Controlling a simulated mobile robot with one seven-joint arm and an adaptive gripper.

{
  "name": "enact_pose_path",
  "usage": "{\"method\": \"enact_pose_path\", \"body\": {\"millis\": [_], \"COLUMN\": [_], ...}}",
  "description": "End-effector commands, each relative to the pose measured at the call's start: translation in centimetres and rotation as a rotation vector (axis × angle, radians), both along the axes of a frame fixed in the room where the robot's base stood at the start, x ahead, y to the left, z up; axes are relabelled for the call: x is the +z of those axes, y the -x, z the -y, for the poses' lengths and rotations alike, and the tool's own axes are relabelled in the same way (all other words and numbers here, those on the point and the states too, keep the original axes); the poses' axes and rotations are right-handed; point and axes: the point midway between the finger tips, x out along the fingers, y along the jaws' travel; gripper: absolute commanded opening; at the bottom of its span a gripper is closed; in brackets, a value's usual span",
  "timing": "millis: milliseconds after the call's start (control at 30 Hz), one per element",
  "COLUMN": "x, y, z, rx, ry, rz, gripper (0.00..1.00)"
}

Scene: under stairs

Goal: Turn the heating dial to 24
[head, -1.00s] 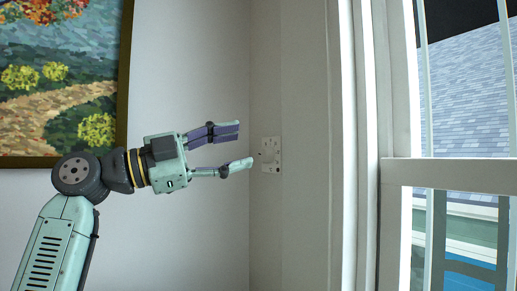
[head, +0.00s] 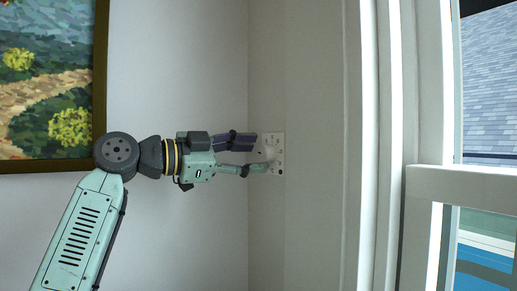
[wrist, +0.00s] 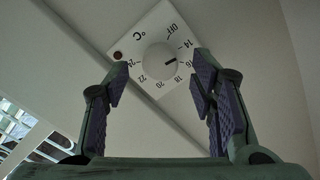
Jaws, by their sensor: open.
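The heating dial (wrist: 157,58) is a round white knob on a white square plate (head: 279,153) fixed to the wall. In the wrist view the plate is marked OFF, 14 to 24 and °C, and a dark pointer line on the knob points right, at about 16. The 24 mark is on the knob's left side. My gripper (head: 262,154) is open and level in front of the plate. In the wrist view its two purple-padded fingers (wrist: 160,82) are spread, one on each side below the dial, with nothing between them. I cannot tell whether a fingertip touches the plate.
A small red-brown round spot (wrist: 118,55) is on the plate's left corner. A framed painting (head: 45,80) hangs on the wall at left. A white window frame (head: 425,190) is at right. The wall around the plate is clear.

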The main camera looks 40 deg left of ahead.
Motion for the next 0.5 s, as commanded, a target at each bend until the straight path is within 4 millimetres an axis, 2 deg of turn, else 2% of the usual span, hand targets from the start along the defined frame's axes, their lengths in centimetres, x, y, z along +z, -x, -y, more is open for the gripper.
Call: {"method": "enact_pose_path", "body": {"millis": [200, 500], "x": [0.0, 0.0], "y": [-1.9, -2.1], "z": [0.8, 0.9], "rx": [0.0, 0.0], "ry": [0.001, 0.001], "rz": [0.0, 0.0], "gripper": [0.51, 0.51]}}
